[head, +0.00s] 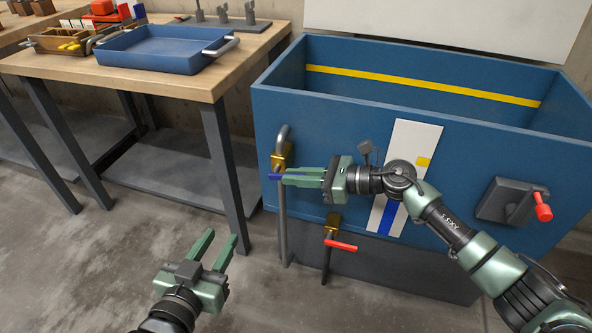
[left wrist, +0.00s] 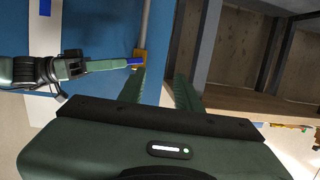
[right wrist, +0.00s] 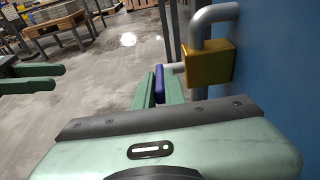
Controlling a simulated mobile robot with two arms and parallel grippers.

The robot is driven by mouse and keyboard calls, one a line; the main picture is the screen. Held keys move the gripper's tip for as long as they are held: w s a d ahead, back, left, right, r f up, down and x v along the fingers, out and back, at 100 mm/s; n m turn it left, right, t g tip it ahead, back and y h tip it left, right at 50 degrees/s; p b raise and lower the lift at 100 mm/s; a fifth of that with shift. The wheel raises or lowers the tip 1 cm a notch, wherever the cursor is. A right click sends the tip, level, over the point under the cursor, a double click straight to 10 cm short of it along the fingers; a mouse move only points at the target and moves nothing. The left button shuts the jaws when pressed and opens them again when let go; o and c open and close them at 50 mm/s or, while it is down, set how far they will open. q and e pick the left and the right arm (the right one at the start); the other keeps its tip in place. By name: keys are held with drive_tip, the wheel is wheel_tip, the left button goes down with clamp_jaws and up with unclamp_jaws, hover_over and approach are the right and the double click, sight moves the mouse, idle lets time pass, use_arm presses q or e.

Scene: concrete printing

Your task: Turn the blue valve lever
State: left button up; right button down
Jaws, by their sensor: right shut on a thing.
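The blue valve lever (head: 273,176) sticks out to the left of the upper brass valve (head: 288,156) on the grey vertical pipe, at the front left of the blue tank. My right gripper (head: 287,177) is shut on the lever, fingers pointing left along the tank front. In the right wrist view the lever (right wrist: 159,84) shows between the fingertips, with the brass valve (right wrist: 208,64) close to the right. The lever (left wrist: 135,61) also shows in the left wrist view. My left gripper (head: 222,239) is open and empty, low over the floor.
A lower brass valve with a red lever (head: 341,246) sits below the right gripper. A crank with a red knob (head: 543,212) is at the tank's right. A wooden table (head: 215,85) with a blue tray (head: 165,62) stands at left. Open floor lies in front.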

drive_tip(key=shift+r+h+p, duration=0.4)
drive_tip(key=shift+p, duration=0.6)
drive_tip(key=shift+r+p, duration=0.1)
drive_tip(key=shift+p, duration=0.55)
drive_tip(key=shift+a+r+g+h+p, duration=0.15)
drive_tip(key=shift+g+h+p, duration=0.2)
drive_tip(key=shift+p, duration=0.3)
use_arm(q)
drive_tip(key=s+a+f+g+y+p, duration=0.1)
drive_tip(key=s+a+f+g+y, duration=0.15)
drive_tip(key=s+f+g, duration=0.45)
drive_tip(key=s+a+f+g+y, duration=0.1)
drive_tip(key=s+a+f+g, duration=0.3)
drive_tip(key=s, duration=0.6)
use_arm(e)
drive_tip(key=shift+w+h, duration=0.1)
drive_tip(key=shift+h, duration=0.15)
drive_tip(key=h+p, duration=0.1)
drive_tip(key=p, duration=0.1)
drive_tip(key=shift+a+r+p, duration=0.1)
drive_tip(key=shift+r+p, duration=0.05)
drive_tip(key=shift+p, duration=0.2)
use_arm(q)
wheel_tip(320, 180, down, 10)
drive_tip(key=w+g, duration=0.1)
drive_tip(key=w, duration=0.1)
drive_tip(key=shift+d+n, duration=0.3)
drive_tip(key=shift+d, duration=0.15)
